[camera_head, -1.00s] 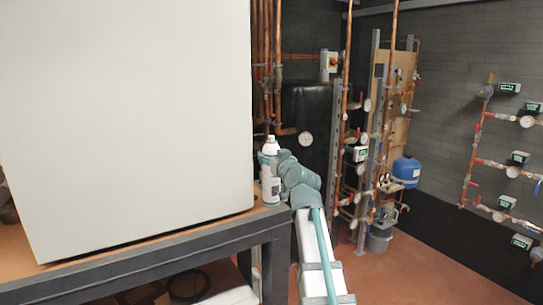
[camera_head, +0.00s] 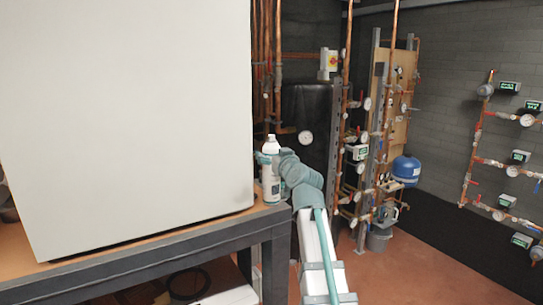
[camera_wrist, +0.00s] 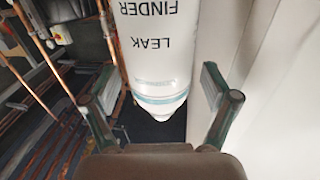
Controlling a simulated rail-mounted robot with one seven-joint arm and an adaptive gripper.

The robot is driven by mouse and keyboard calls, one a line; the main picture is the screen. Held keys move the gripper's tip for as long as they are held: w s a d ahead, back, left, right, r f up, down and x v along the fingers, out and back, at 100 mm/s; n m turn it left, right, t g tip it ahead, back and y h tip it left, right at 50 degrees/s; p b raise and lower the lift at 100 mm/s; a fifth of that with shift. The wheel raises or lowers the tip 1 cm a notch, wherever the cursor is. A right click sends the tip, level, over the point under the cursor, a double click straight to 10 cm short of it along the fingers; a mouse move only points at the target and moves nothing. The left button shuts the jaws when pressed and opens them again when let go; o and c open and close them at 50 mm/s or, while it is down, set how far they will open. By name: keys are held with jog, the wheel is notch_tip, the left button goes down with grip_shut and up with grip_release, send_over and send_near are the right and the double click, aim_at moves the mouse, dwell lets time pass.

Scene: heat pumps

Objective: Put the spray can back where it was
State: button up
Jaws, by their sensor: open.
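The spray can (camera_head: 270,172) is white with a grey-teal lower part and stands upright on the right corner of the workbench (camera_head: 150,262), beside the big white box. In the wrist view the can (camera_wrist: 155,45) appears upside down, with the words LEAK FINDER on it. My gripper (camera_wrist: 160,82) is open, with one finger on each side of the can and visible gaps between fingers and can.
The large white box (camera_head: 125,115) fills most of the bench, close to the can's left. Copper pipes (camera_head: 267,60) and a dark tank (camera_head: 310,120) stand behind. Pipe racks with gauges (camera_head: 366,103) are to the right. Open floor (camera_head: 410,270) lies at lower right.

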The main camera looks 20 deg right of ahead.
jog(key=s+b, duration=0.3)
jog(key=s, duration=0.8)
jog(key=shift+a, duration=0.35)
jog(key=shift+f, duration=0.1)
